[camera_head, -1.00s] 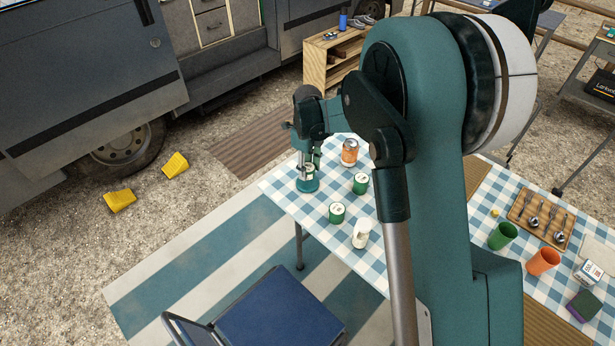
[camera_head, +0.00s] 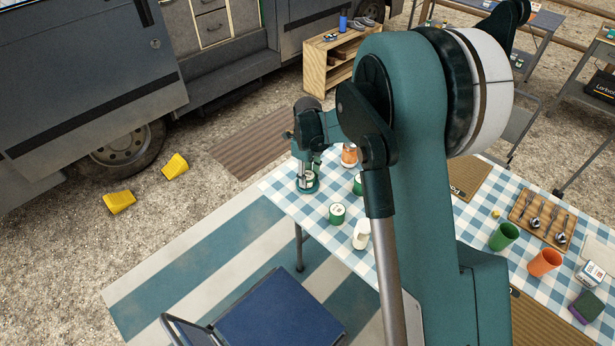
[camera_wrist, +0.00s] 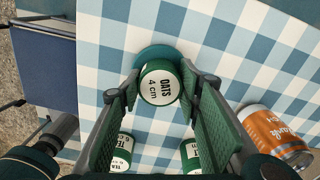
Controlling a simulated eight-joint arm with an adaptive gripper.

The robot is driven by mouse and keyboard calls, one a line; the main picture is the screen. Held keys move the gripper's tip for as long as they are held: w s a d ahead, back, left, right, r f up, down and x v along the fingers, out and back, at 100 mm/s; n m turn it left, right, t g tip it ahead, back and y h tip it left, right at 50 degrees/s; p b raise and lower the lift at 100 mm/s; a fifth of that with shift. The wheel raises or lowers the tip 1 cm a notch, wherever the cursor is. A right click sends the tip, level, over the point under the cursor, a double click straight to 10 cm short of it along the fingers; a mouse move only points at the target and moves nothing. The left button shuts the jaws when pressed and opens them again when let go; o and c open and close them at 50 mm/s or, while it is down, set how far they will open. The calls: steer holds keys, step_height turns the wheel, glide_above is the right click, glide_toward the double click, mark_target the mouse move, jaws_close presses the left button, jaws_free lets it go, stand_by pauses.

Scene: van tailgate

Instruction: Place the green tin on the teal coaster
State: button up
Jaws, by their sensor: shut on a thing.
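The green tin (camera_wrist: 160,84), with a white lid reading "OATS 4 cm", is between the fingertips of my gripper (camera_wrist: 159,88) in the wrist view. My gripper is shut on it. The teal coaster (camera_wrist: 157,52) shows as a round edge beyond the tin, which overlaps it in this view. In the head view the coaster (camera_head: 307,188) lies near the table's left corner, with my gripper (camera_head: 307,175) and the tin right over it. I cannot tell whether the tin touches the coaster.
Two other green tins (camera_wrist: 121,152) (camera_wrist: 191,156) stand close by. A white jug (camera_head: 361,236) stands toward the table's front edge. Cups (camera_head: 503,236) and a spoon board (camera_head: 541,216) are farther right.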

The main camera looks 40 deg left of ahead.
mark_target(308, 175)
steer(key=shift+f, duration=0.15)
steer(key=o, duration=0.9)
step_height(308, 175, up, 12)
steer(key=shift+r+p, duration=0.2)
steer(key=shift+p, duration=0.75)
steer(key=shift+d, duration=0.1)
stand_by(0.4)
